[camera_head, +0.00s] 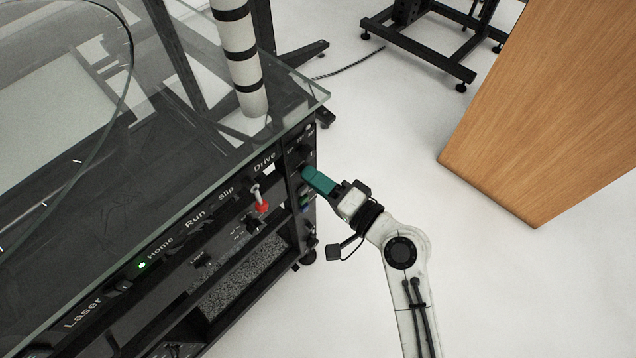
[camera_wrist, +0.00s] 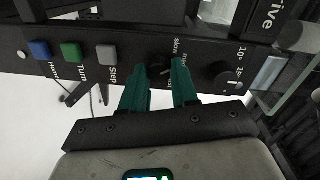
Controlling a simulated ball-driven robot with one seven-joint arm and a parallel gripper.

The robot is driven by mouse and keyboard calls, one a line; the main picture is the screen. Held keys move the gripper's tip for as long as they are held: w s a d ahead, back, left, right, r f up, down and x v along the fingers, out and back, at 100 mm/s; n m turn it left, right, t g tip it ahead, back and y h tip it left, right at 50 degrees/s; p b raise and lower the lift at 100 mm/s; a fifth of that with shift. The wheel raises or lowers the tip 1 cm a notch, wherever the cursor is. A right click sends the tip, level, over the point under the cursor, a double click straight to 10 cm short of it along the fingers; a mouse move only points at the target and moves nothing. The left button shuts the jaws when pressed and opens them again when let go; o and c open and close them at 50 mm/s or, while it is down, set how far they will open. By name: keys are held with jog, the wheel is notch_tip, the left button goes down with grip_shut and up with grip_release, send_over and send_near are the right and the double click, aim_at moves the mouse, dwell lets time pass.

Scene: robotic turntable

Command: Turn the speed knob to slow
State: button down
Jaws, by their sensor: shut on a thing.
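The black speed knob (camera_wrist: 157,65) is on the dark control panel in the wrist view, with "slow" printed beside it and other lettering partly hidden. My gripper (camera_wrist: 159,75) has its two teal fingers on either side of this knob, shut on it. A short pale mark shows by the knob, but I cannot tell its setting for sure. In the head view my gripper (camera_head: 310,176) reaches the end face of the turntable frame, and its fingers hide the knob there.
Blue (camera_wrist: 39,49), green (camera_wrist: 71,50) and grey (camera_wrist: 106,53) buttons lie left of the knob. Another black knob (camera_wrist: 222,76) with a white mark is close on the right. A red-based toggle (camera_head: 261,206) is on the front panel. A wooden cabinet (camera_head: 545,110) stands right, with clear floor between.

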jog(key=shift+f+n+b, duration=0.15)
jog(key=shift+n+b, duration=0.5)
jog(key=shift+n, duration=0.35)
jog(key=c, duration=0.9)
grip_release()
jog(key=shift+o, duration=0.2)
jog(key=v, duration=1.1)
jog(key=shift+a, duration=0.15)
